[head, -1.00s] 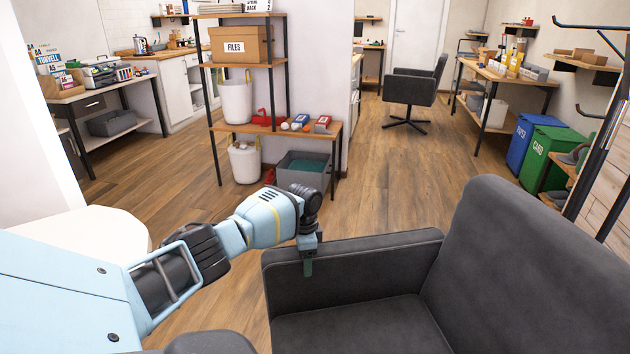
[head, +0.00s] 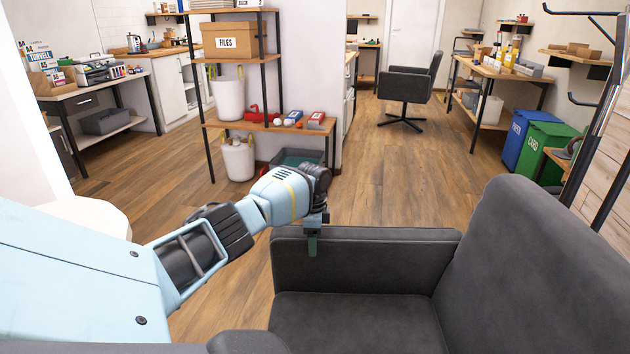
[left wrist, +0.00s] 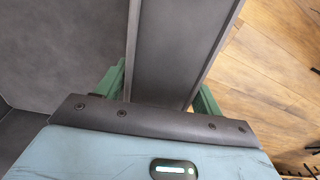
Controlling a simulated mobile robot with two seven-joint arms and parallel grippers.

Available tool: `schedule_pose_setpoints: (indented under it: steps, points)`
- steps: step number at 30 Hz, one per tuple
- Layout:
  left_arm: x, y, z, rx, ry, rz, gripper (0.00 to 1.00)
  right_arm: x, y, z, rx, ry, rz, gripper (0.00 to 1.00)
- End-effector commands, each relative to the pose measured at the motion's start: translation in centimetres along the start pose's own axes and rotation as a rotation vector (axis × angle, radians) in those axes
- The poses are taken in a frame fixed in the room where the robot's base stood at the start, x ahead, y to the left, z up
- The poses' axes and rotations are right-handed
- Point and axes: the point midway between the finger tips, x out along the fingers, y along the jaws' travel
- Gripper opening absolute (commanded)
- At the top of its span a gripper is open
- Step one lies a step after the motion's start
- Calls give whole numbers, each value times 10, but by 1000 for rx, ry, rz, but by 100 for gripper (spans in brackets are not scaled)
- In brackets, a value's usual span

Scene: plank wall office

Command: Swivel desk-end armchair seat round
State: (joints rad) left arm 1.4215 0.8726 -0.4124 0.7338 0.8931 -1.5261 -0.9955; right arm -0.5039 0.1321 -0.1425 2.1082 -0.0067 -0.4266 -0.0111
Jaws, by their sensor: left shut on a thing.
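The dark grey armchair (head: 352,322) fills the lower right of the head view, its backrest (head: 540,265) to the right. Its far armrest (head: 365,262) runs across the middle. My left gripper (head: 312,243) is at the left part of this armrest, with one green finger showing on its inner face. In the left wrist view the two green fingers of my left gripper (left wrist: 160,90) stand on either side of the armrest (left wrist: 175,50), shut on it. My right gripper is not in view.
A shelf unit (head: 270,125) with a files box (head: 234,41) and buckets stands behind my left arm. A second office chair (head: 406,88) is further back. Blue (head: 516,140) and green (head: 541,155) bins stand at right. Wooden floor (head: 400,180) between is clear.

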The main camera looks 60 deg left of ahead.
Motion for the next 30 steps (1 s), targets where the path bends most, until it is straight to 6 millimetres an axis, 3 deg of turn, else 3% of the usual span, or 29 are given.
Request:
schedule_pose_setpoints:
  steps: [4, 5, 9, 20, 30]
  points:
    - [-1, -1, 0, -4, 2, -2, 26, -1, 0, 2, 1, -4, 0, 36]
    - [-1, -1, 0, -4, 2, -1, 71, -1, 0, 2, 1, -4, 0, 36]
    - [-1, 0, 0, -3, 2, -1, 89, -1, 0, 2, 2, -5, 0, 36]
    - [-6, 0, 0, -1, 1, 0, 89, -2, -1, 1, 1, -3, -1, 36]
    - [-58, -1, 0, -2, 3, -3, 89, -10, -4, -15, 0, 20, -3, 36]
